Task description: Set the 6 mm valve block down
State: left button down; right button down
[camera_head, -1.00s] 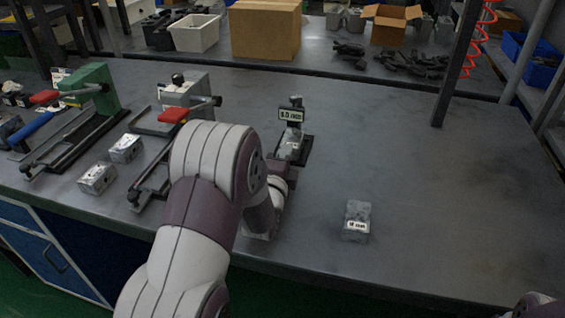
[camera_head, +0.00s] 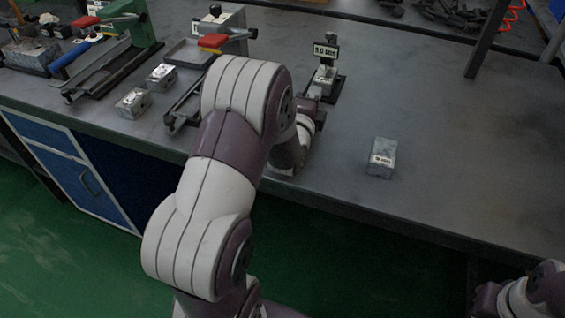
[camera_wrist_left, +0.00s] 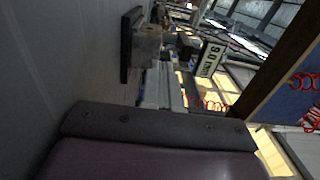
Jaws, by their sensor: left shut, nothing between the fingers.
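A small grey valve block (camera_head: 325,75) sits on a dark base with an upright sign (camera_head: 325,52) behind it; the sign's first digit is too blurred to tell 6 from 9. The block also shows in the left wrist view (camera_wrist_left: 147,45), against its dark base plate (camera_wrist_left: 128,50). My left gripper (camera_head: 313,106) is just on the near side of that base, shut and empty, partly hidden by my own wrist. A second grey block (camera_head: 381,157) with an unreadable label lies to the right on the bench. My right gripper is out of view.
Two more blocks (camera_head: 161,77) (camera_head: 133,103) lie at left beside a green fixture (camera_head: 130,22) and a grey fixture with a red handle (camera_head: 213,41). A dark post (camera_head: 487,40) stands at the back right. The bench (camera_head: 460,150) on the right is clear.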

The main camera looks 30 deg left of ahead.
pick_arm(q)
jog(key=shift+s+f, duration=0.1)
jog(key=shift+s, duration=0.05)
jog(key=shift+s+d+r, duration=0.15)
jog(key=shift+s+r, duration=0.05)
jog(key=shift+s, duration=0.4)
jog(key=shift+s+d, duration=0.1)
jog(key=shift+s, duration=0.25)
jog(key=shift+s+d+f, duration=0.1)
jog(key=shift+s+f, duration=0.05)
jog(key=shift+s, duration=0.3)
jog(key=p+v, duration=0.1)
jog(key=v, duration=1.6)
jog(key=shift+s+d, duration=0.1)
jog(key=shift+s, duration=0.15)
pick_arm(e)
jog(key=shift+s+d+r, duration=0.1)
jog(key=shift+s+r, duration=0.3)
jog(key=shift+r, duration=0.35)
